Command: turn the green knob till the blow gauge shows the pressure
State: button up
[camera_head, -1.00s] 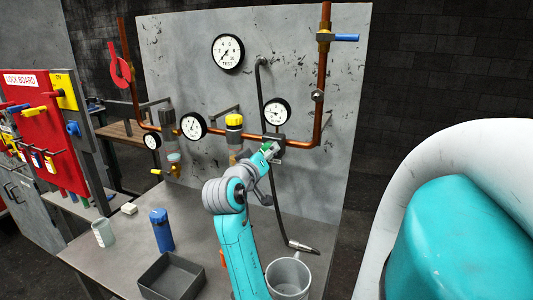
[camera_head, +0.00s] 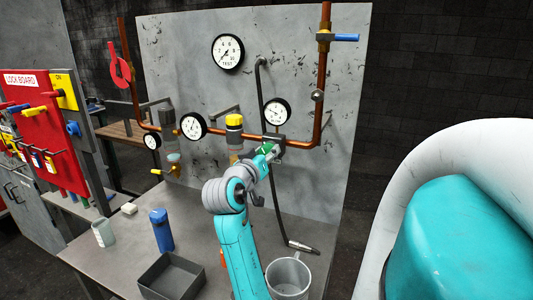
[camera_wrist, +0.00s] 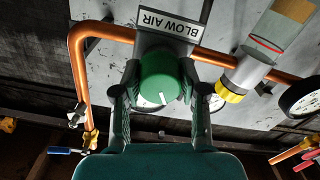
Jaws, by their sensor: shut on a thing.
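The green knob (camera_wrist: 161,76) sits under a regulator labelled BLOW AIR (camera_wrist: 166,20) and has a pale mark on its face. My gripper (camera_wrist: 158,84) has a finger on each side of the knob and is shut on it. In the head view, my gripper (camera_head: 267,151) is at the regulator on the copper pipe, and the knob is mostly covered. The blow gauge (camera_head: 277,112) is a white dial just above it; its needle is too small to read surely. In the wrist view the gauge is mostly hidden behind the knob and fingers.
A yellow-capped unit (camera_head: 234,121) and another gauge (camera_head: 193,125) are left of my gripper on the pipe (camera_head: 215,133). A black hose (camera_head: 262,90) hangs close by. A blue bottle (camera_head: 161,229), a tray (camera_head: 172,277) and a grey mug (camera_head: 288,280) stand on the bench.

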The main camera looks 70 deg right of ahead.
jog(key=o, duration=1.2)
jog(key=shift+f, duration=0.1)
jog(key=shift+c, duration=0.2)
jog(key=shift+a, duration=0.1)
jog(key=w+a, duration=0.1)
jog(key=a, duration=1)
jog(key=shift+w+a, duration=0.15)
jog(key=shift+a, duration=0.25)
jog(key=shift+w, duration=0.1)
